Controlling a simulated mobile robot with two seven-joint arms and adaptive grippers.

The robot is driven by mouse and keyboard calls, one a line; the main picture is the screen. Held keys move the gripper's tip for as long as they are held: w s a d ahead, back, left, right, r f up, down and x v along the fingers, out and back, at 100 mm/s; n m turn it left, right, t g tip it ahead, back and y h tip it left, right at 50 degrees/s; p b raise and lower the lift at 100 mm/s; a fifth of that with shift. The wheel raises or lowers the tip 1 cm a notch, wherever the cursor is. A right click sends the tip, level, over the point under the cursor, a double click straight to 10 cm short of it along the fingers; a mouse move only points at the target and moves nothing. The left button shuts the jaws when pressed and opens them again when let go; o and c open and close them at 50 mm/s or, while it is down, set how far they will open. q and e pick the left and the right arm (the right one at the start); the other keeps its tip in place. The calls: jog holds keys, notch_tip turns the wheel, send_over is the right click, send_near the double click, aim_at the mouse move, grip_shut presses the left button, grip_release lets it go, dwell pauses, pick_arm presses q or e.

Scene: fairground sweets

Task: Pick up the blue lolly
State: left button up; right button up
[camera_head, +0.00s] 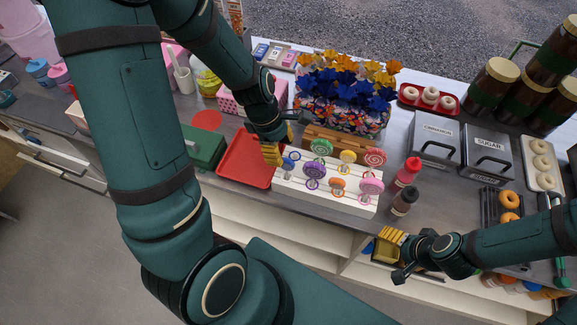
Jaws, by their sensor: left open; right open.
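A blue lolly (289,164) stands at the left end of a white slatted lolly stand (350,206). It is small in the picture and lies close to my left gripper, which covers part of that end. My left gripper (274,152) is open, just up and left of the blue lolly; I cannot tell whether they touch. My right gripper (391,240) is open and empty, in front of the counter's edge, down and right of the stand.
The stand also holds green (321,147), purple (314,170), orange, pink and red lollies. A red tray (240,168) lies left of it. Wrapped sweets (345,98) stand behind. Two sauce bottles (405,172), grey cinnamon and sugar bins (434,140) and doughnuts are at the right.

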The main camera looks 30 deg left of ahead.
aim_at(286, 159)
pick_arm(q)
jog(key=x, duration=0.3)
jog(key=b+x, duration=0.1)
jog(key=x, duration=0.3)
jog(key=shift+w+f, duration=0.1)
jog(key=shift+w, duration=0.1)
grip_shut()
